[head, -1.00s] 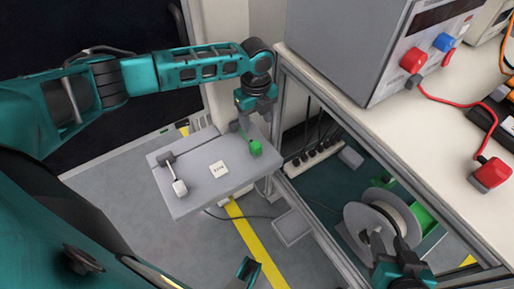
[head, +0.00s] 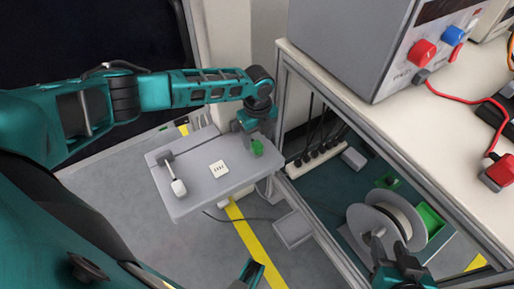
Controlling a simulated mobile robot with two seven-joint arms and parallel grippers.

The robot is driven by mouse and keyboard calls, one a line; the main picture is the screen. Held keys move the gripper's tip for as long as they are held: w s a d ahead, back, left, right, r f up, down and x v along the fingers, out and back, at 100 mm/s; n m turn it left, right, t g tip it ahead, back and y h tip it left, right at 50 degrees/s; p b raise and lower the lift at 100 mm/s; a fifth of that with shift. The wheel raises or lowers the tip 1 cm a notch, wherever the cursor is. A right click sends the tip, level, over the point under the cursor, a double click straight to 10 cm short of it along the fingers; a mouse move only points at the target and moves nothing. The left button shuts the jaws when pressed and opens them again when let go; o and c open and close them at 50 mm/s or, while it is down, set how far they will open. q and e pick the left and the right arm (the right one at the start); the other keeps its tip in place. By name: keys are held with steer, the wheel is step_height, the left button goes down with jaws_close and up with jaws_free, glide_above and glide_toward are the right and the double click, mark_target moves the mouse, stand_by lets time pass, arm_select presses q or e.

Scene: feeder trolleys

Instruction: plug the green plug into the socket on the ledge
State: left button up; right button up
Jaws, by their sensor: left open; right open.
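The green plug (head: 257,148) stands on the grey ledge (head: 205,204) near its back right edge. My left gripper (head: 252,140) is open, right at the plug; its fingers partly hide the plug's left side, and I cannot tell whether they touch it. A small white square plate with dark slots (head: 219,169), which looks like the socket, lies on the ledge to the left of the plug, with nothing in it. My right gripper (head: 402,255) is open and empty at the lower right, in front of a cable reel.
A grey and white lever-like part (head: 178,187) sits on the ledge's left side. A bench frame post (head: 280,115) stands just right of the ledge. Under the bench are a power strip (head: 315,157) and the reel (head: 388,222). A grey instrument (head: 360,40) stands on the bench.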

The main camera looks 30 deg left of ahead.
mark_target(257, 144)
arm_select(q)
step_height(257, 144, down, 5)
steer(key=shift+b, duration=0.8)
steer(key=shift+c, duration=0.2)
steer(key=c, duration=1)
steer(key=shift+o, duration=0.2)
steer(key=shift+a+r, duration=0.1)
steer(key=shift+r, duration=0.05)
